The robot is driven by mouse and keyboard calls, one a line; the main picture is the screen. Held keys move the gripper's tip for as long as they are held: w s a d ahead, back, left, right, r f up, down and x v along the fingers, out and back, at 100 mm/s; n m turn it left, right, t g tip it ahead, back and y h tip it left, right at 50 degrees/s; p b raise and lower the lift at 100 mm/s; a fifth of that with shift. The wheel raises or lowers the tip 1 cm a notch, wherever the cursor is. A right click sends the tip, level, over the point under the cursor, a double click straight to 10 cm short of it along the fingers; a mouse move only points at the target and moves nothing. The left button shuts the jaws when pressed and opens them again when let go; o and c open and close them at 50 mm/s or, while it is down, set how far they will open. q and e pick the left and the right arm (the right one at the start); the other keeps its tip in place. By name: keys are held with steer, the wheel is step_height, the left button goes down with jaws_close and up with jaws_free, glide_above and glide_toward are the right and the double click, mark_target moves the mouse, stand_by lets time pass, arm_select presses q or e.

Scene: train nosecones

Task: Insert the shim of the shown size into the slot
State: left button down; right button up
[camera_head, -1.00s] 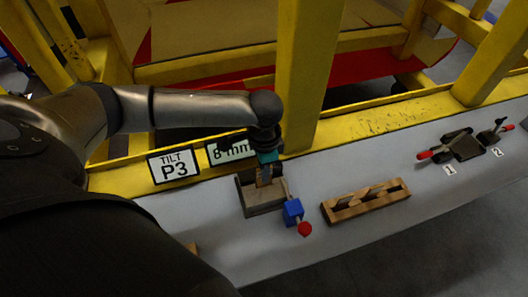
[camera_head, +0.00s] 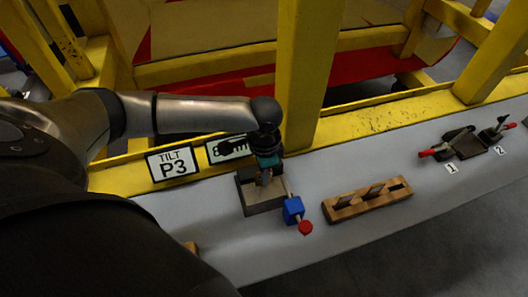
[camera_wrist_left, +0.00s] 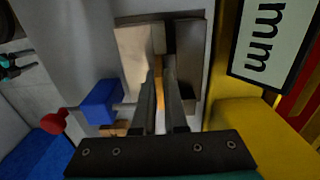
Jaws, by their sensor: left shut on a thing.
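The slot block (camera_head: 265,208) is a grey-brown box on the bench, with a blue clamp block (camera_head: 293,210) and a red knob (camera_head: 305,228) at its front right. My left gripper (camera_head: 264,180) points down at the top of this block. In the left wrist view, its two fingers (camera_wrist_left: 160,68) are close together over the gap between the plates of the slot block (camera_wrist_left: 133,58). It is shut on a thin shim (camera_wrist_left: 159,92), a narrow orange-brown strip mostly hidden between the fingers. How deep the shim sits in the slot cannot be told. My right gripper is out of view.
A sign reading "8 mm" (camera_head: 226,150), partly hidden by my arm, stands behind the block beside a "TILT P3" sign (camera_head: 172,163). A wooden rack (camera_head: 367,200) with upright shims lies to the right. Red-handled clamps (camera_head: 463,146) are further right. A yellow post (camera_head: 306,80) rises behind.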

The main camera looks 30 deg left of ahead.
arm_select(q)
steer(key=shift+f, duration=0.15)
steer(key=c, duration=0.9)
jaws_free()
step_height(320, 180, up, 15)
steer(key=shift+r+p, duration=0.15)
steer(key=shift+p, duration=0.6)
